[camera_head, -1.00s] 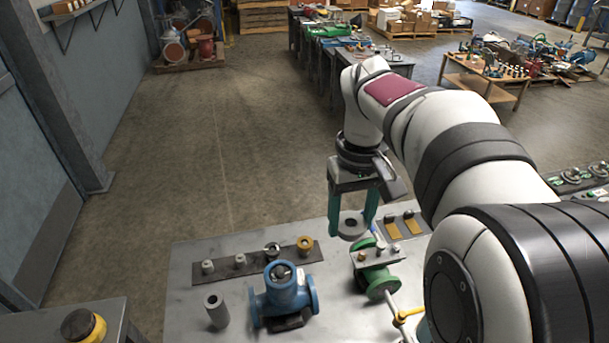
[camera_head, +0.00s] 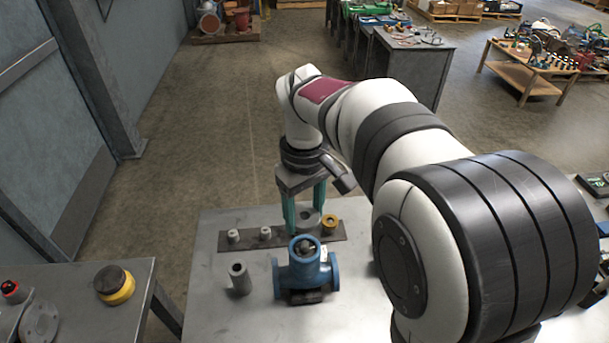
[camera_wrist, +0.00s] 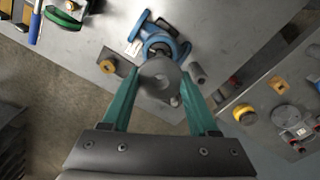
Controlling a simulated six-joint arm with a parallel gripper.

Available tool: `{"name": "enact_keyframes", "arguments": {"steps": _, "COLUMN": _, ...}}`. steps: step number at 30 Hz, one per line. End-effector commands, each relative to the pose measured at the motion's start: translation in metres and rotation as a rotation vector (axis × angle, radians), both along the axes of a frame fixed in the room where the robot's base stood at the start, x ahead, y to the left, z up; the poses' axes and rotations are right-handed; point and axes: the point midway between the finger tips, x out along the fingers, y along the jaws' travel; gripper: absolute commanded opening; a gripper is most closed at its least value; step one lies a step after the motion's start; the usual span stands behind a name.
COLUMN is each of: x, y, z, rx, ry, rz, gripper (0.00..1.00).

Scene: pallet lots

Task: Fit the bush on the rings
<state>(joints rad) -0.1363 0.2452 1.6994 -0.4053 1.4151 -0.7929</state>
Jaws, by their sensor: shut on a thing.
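In the wrist view the bush (camera_wrist: 158,74) sits between the green fingers and covers part of the blue valve body (camera_wrist: 166,40). The valve body stands upright with a dark round opening (camera_head: 304,246) at its top. I cannot make out the rings inside it. The bush is apart from the valve.
A dark strip (camera_head: 282,240) behind the valve bears small pale posts (camera_head: 265,233) and a brass ring (camera_head: 329,222). A grey tube (camera_head: 239,279) stands left of the valve. A side table with a yellow and black button (camera_head: 115,285) is at lower left.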

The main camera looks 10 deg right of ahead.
Motion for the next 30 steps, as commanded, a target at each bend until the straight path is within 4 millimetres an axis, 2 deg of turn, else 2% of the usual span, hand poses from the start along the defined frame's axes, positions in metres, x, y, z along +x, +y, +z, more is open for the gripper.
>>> {"name": "enact_keyframes", "arguments": {"steps": 4, "x": -0.001, "y": 0.000, "z": -0.006, "rx": 0.001, "ry": 0.003, "rz": -0.002, "gripper": 0.00}}
{"name": "enact_keyframes", "arguments": {"steps": 15, "x": 0.000, "y": -0.001, "z": -0.042, "rx": 0.000, "ry": 0.001, "rz": -0.002, "gripper": 0.00}}
{"name": "enact_keyframes", "arguments": {"steps": 30, "x": 0.000, "y": -0.001, "z": -0.047, "rx": 0.001, "ry": -0.001, "rz": -0.003, "gripper": 0.00}}
